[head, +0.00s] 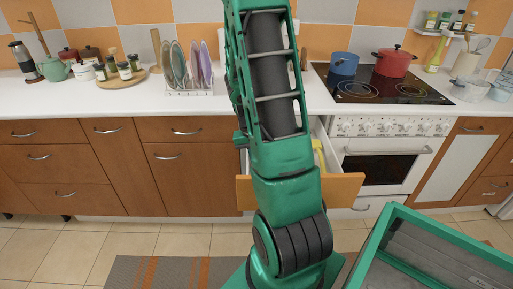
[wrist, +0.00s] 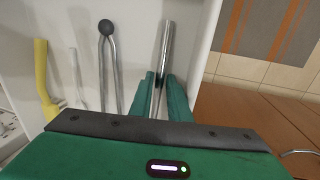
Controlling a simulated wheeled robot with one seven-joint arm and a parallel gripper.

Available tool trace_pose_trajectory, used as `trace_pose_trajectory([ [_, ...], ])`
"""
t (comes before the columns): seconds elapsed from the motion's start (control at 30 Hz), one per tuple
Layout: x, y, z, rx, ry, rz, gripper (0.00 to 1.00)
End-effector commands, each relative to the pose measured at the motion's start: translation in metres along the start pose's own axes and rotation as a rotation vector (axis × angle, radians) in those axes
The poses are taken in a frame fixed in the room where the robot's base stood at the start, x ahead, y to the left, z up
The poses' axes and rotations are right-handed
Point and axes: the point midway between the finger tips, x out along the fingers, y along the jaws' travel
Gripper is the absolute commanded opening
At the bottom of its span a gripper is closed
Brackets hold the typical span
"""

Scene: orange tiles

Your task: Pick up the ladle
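A shiny metal handle (wrist: 165,42), which looks like the ladle's, lies between the two green fingers of my gripper (wrist: 161,84) in the wrist view. The fingers are close together, one on each side of the handle, and look shut on it. Its far end points up in the picture, near the drawer's white side wall. Its lower end and any bowl are hidden behind my gripper's palm. In the head view my arm hides the gripper and most of the open drawer (head: 343,190).
In the wrist view, tongs (wrist: 106,65) with a dark round end, a thin pale utensil (wrist: 75,75) and a yellow-handled utensil (wrist: 42,80) lie left of my gripper. The drawer's side wall (wrist: 198,50) is close on the right. The oven (head: 385,165) stands right of the drawer.

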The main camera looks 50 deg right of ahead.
Motion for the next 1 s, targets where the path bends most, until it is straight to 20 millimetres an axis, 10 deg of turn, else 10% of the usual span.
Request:
trace_pose_trajectory([
  [0.27, 0.003, 0.0, 0.0, 0.0, 0.0, 0.0, 0.16],
  [0.33, 0.003, 0.0, 0.0, 0.0, 0.0, 0.0, 0.0],
  [1.0, -0.02, 0.004, -0.001, 0.001, 0.004, -0.002, 0.0],
])
